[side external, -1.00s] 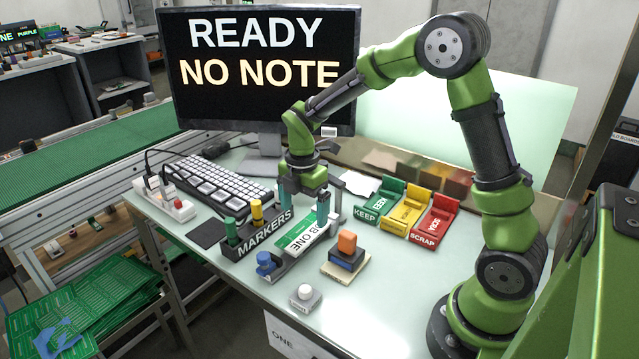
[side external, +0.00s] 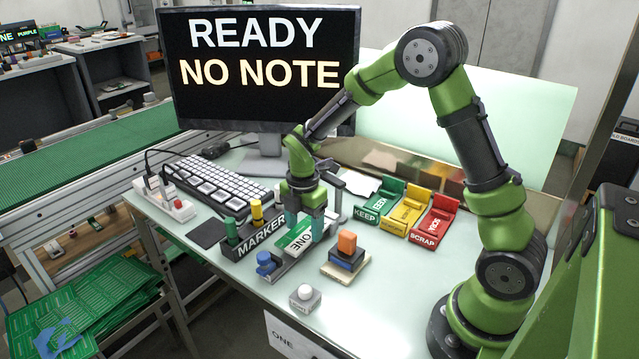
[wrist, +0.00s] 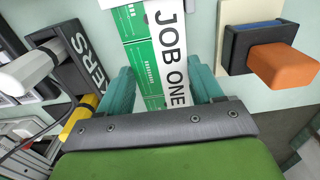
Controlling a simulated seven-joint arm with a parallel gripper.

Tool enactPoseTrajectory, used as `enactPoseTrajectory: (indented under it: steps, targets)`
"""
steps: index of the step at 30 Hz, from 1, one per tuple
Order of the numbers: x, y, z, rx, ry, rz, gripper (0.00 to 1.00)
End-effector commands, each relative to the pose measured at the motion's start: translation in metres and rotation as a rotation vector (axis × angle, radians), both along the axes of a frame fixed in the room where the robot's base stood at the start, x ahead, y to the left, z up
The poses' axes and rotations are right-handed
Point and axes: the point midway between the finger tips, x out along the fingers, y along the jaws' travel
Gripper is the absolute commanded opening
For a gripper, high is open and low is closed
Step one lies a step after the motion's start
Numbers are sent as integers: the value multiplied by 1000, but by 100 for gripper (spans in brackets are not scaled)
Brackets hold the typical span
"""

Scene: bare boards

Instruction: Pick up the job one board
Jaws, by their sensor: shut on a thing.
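The job one board (side external: 293,240) is a flat green board with a white strip lettered JOB ONE. It lies at the front of the bench beside the markers rack, and it shows lengthwise in the wrist view (wrist: 168,48). My gripper (side external: 308,230) is down over the board, with one teal finger at each long side. In the wrist view my gripper (wrist: 160,82) is shut on the board across its width. I cannot tell whether the board is clear of its support. My gripper hides part of the board in the side view.
The markers rack (side external: 258,238) is close on the left. An orange-handled stamp (side external: 347,243) stands close on the right. A white button (side external: 305,297) is in front. The KEEP (side external: 378,205), yellow (side external: 404,211) and SCRAP (side external: 433,222) trays stand behind right.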

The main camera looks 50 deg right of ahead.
Motion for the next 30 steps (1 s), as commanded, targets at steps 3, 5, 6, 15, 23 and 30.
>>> enactPoseTrajectory:
  steps: [3,5,6,15,23,30]
  targets:
    - [0,0,0,0,-1,0,34]
    - [0,0,0,0,-1,0,34]
    - [0,0,1,0,-1,0,34]
    - [2,0,43,-1,-8,0,34]
    - [1,0,89,-1,-4,0,34]
    - [1,0,130,-1,-7,-1,34]
